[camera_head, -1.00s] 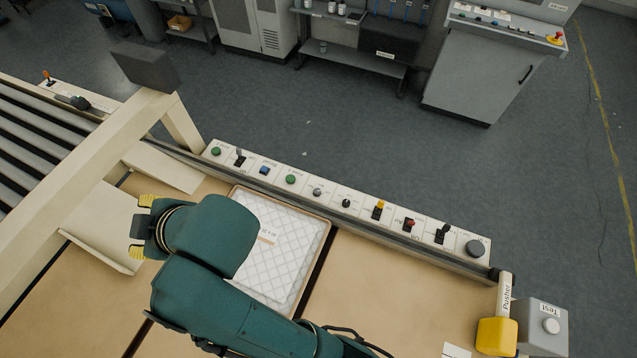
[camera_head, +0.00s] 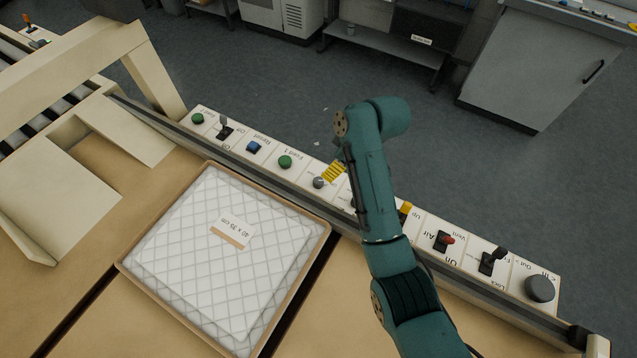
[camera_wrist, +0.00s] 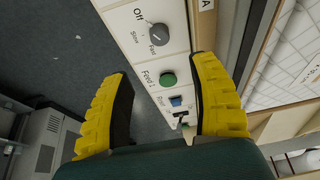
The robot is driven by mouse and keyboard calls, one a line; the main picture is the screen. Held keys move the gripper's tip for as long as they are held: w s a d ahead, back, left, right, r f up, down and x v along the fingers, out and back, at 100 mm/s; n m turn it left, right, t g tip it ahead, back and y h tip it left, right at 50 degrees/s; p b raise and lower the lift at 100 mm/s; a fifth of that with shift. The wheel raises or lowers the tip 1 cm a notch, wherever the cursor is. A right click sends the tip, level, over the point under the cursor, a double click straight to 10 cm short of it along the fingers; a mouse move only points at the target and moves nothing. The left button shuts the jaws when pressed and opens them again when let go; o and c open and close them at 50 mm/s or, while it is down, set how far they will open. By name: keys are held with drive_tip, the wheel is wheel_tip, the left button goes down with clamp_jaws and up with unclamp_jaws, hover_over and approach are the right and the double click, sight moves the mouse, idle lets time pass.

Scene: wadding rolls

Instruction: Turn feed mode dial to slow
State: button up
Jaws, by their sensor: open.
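The feed mode dial (camera_head: 319,182) is a small grey round knob on the white control panel. In the wrist view the dial (camera_wrist: 159,34) has Off, Slow and Fast printed around it; I cannot tell clearly which its pointer faces. My gripper (camera_head: 333,172) is over the panel close to the dial, its yellow fingertips partly hidden by my arm. In the wrist view my gripper (camera_wrist: 160,85) is open and empty, with the dial ahead, between the finger lines but beyond the tips. I see no contact.
A green Feed 1 button (camera_head: 285,161) and a blue Reset button (camera_head: 254,147) sit left of the dial. To the right are a yellow-topped switch (camera_head: 405,211), a red switch (camera_head: 444,240) and a black lever (camera_head: 493,259). A tray (camera_head: 323,243) with quilted wadding lies in front.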

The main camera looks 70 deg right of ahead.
sight(319, 181)
drive_tip(key=b+x, duration=0.3)
drive_tip(key=x, duration=1)
drive_tip(key=shift+f, duration=0.1)
clamp_jaws()
